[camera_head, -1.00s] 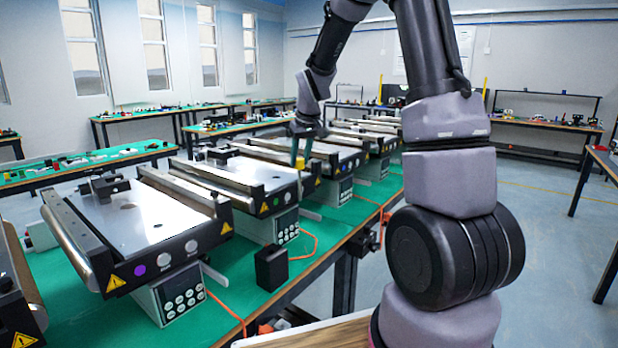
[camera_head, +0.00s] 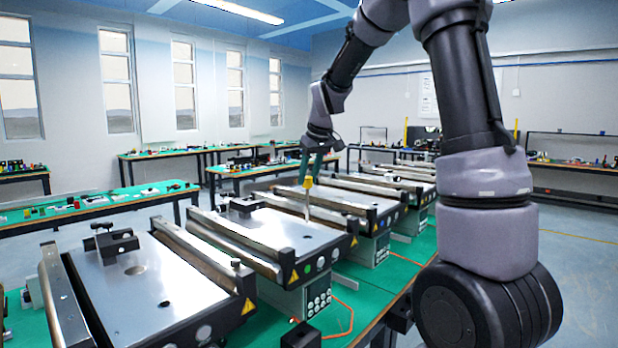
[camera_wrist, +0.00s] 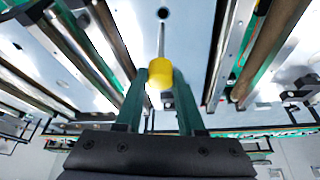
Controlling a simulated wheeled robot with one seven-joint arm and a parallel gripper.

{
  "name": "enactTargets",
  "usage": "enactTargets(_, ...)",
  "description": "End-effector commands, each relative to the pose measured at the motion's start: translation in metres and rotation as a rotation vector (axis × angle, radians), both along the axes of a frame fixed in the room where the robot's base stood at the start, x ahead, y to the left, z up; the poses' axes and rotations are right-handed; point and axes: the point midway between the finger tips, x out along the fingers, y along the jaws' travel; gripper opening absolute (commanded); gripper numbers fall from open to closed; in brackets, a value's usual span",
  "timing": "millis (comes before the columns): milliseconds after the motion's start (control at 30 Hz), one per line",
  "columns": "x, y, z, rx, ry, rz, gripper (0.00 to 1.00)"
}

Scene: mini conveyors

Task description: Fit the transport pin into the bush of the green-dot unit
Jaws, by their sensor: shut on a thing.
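My gripper (camera_head: 312,178) is shut on the yellow head of the transport pin (camera_head: 308,183). The thin grey shaft points down and looks clear of the plate below. The green-dot unit (camera_head: 270,236) lies beneath, a flat grey plate with a green dot (camera_head: 307,269) on its front edge. In the wrist view the yellow head of the pin (camera_wrist: 161,73) sits between the two green fingers. Its shaft runs toward a dark round hole (camera_wrist: 163,13), probably the bush, with its tip just short of the hole in the picture. Actual height above it cannot be told.
A similar unit (camera_head: 165,295) with a round hole stands at the near left, and a blue-dot unit (camera_head: 345,200) stands behind. Metal rollers and rails flank the plates. A black block (camera_head: 300,335) stands on the green bench in front.

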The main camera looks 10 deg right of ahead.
Motion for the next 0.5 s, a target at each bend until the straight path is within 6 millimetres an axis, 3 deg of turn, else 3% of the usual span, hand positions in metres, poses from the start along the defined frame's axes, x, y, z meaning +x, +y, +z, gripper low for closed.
enactTargets(500,0.0,0.0,-0.033,0.0,0.001,0.0,0.0)
